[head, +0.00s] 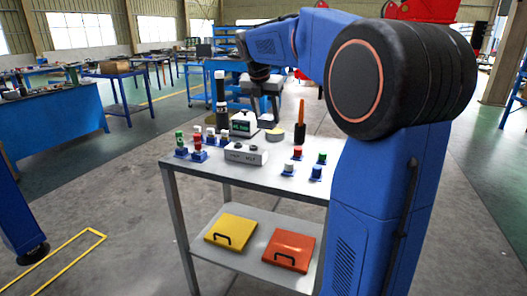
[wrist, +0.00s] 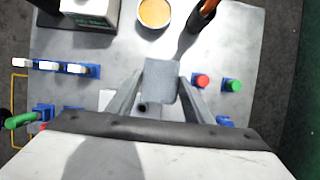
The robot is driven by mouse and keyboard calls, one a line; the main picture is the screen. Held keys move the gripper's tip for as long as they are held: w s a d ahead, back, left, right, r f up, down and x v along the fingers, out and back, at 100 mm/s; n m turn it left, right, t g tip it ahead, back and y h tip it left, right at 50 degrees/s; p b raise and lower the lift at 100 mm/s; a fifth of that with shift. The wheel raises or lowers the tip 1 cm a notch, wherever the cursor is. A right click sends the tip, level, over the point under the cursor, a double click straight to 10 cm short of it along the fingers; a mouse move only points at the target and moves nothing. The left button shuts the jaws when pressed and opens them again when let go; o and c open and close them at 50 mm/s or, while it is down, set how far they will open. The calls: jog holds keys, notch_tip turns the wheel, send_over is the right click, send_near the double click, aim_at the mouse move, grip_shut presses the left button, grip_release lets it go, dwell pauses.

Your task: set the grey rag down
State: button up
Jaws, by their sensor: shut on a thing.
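The grey rag (wrist: 161,80) is a small grey piece held between the two fingers of my gripper (wrist: 162,88) in the wrist view. In the head view, my gripper (head: 264,92) points down over the back part of the grey table (head: 205,178), and the rag (head: 266,120) shows as a small grey patch at its lower end. The rag appears to be above the tabletop. The exact gap beneath it cannot be told.
Near the gripper stand a round tin (head: 275,135), an orange-handled tool (head: 300,122), a display device (head: 243,123) and a dark bottle (head: 220,100). A grey two-knob box (head: 245,153) and several blue-based coloured pegs (head: 316,172) stand nearer. The lower shelf holds yellow (head: 231,232) and orange (head: 289,250) cases.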

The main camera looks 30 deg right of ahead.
aim_at(263, 127)
notch_tip(263, 127, down, 11)
jog(key=shift+w, duration=0.15)
dwell(0.4)
jog(key=shift+f, duration=0.1)
jog(key=o, duration=1)
jog(key=v, duration=1.2)
